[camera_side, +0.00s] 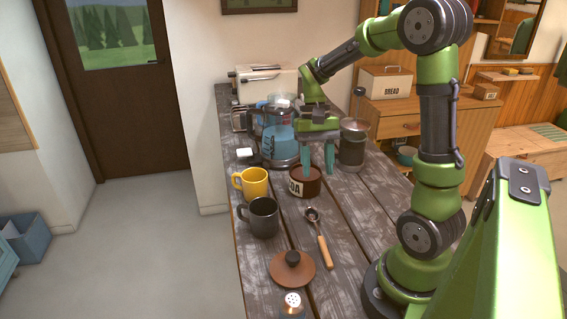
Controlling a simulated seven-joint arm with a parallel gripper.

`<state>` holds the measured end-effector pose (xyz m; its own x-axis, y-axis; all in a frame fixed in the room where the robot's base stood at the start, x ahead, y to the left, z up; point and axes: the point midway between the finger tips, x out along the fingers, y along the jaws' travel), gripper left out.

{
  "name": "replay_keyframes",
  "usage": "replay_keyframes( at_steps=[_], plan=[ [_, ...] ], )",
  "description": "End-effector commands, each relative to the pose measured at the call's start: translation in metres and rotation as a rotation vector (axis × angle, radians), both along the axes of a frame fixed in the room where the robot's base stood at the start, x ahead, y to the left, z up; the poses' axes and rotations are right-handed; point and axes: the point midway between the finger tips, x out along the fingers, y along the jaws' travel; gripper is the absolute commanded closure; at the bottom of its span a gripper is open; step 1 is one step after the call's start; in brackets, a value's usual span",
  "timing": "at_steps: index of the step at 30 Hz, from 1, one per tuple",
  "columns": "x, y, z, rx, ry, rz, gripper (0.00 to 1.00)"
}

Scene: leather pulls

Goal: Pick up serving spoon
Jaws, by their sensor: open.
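The serving spoon (320,236) lies on the wooden counter (345,203). It has a small dark metal bowl at its far end and a light wooden handle pointing toward the camera. My gripper (318,171) points down with its two teal fingers apart. It is farther back than the spoon, over or beside a brown cocoa tin (305,181), and apart from the spoon. I cannot tell whether the fingers touch the tin.
A yellow mug (254,182) and a dark grey mug (262,218) stand left of the spoon. A brown lid with a black knob (292,268) and a shaker (293,304) are in front.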

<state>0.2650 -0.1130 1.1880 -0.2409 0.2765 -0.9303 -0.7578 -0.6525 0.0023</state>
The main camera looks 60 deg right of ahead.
Motion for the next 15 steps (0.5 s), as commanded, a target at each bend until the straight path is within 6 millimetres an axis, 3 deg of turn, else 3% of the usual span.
replay_keyframes(
  at_steps=[5, 15],
  plan=[
    [-0.008, 0.009, -0.016, 0.018, 0.016, 0.005, 0.53],
    [-0.027, 0.031, -0.083, 0.017, 0.015, 0.004, 0.53]
  ],
)
